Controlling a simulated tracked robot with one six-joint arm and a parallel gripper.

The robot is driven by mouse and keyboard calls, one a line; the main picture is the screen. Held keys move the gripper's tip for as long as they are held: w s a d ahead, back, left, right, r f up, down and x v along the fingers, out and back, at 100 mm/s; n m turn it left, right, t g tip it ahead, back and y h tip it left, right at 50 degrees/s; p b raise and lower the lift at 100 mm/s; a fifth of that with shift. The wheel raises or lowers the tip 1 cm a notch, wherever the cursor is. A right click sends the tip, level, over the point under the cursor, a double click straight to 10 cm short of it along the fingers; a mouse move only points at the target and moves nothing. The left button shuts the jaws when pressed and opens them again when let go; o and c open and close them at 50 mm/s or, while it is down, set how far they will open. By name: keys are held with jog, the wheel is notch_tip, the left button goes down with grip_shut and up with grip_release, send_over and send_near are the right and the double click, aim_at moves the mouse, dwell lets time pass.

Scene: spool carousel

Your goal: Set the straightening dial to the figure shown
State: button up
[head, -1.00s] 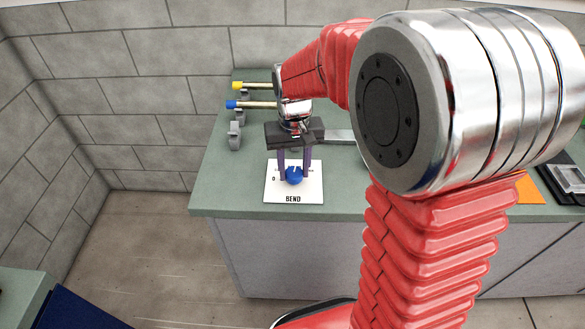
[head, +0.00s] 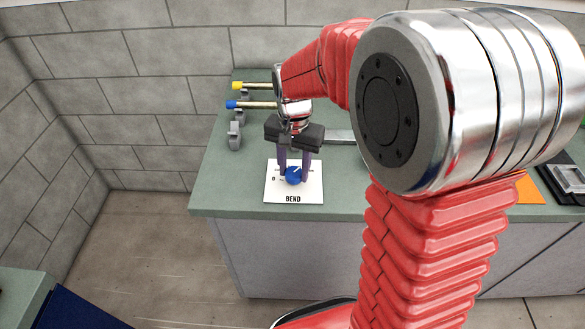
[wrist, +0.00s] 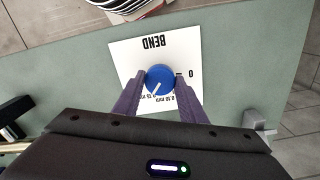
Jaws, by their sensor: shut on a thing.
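The straightening dial is a round blue knob (head: 293,175) on a white plate marked BEND (head: 281,195), which lies on the green bench top. In the wrist view the knob (wrist: 160,79) carries a white pointer line, and the plate (wrist: 122,62) appears upside down with a 0 mark and small figures partly covered by my fingers. The pointer slants down and left there, toward small print that I cannot read surely. My gripper (head: 294,172) points down with its purple fingers on both sides of the knob, shut on it; it also shows in the wrist view (wrist: 160,80).
Rods with a yellow end (head: 237,86) and a blue end (head: 232,104) rest on grey holders at the bench's back left. An orange sheet (head: 529,190) and a dark tray (head: 566,183) lie at the right. The bench's front edge is just before the plate.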

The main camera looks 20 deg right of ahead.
aim_at(294, 172)
jog(key=shift+w+r, duration=0.15)
jog(key=shift+w, duration=0.1)
jog(key=o, duration=1)
jog(key=shift+s, duration=0.15)
notch_tip(294, 172, up, 14)
jog(key=shift+f, duration=0.25)
